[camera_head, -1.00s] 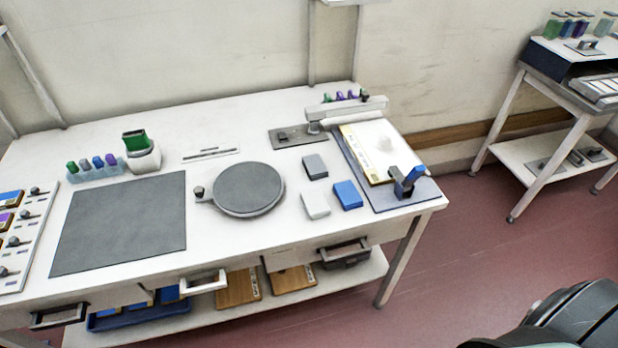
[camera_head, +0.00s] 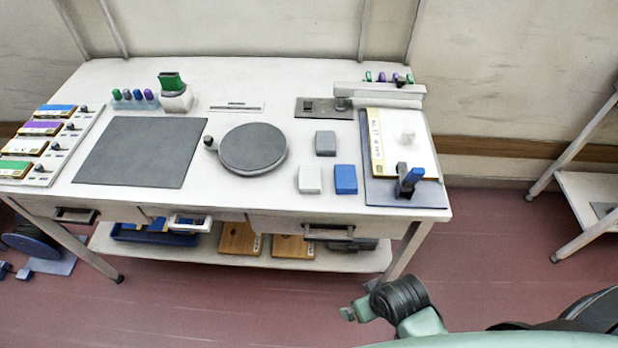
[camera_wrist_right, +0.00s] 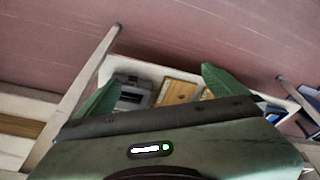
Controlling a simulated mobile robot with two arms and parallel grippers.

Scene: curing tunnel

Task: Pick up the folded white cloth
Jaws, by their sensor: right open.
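The folded white cloth (camera_head: 310,179) appears as a small white block lying flat on the white bench top, near the front edge. A blue block (camera_head: 345,179) lies close to its right and a grey one (camera_head: 325,143) just behind. My right gripper (camera_wrist_right: 162,78) is open and empty, its two green fingers spread apart in the right wrist view. It points toward the bench's lower shelf, and the cloth is not in that view. In the head view my right arm is at the lower right, below and in front of the bench, well apart from the cloth. My left gripper is not in view.
A round grey plate (camera_head: 253,149) stands left of the cloth, and a grey mat (camera_head: 140,152) lies further left. A board with a white sheet (camera_head: 405,150) and a blue-handled clamp (camera_head: 408,182) is to the right. Drawer handles (camera_head: 330,232) stick out at the front.

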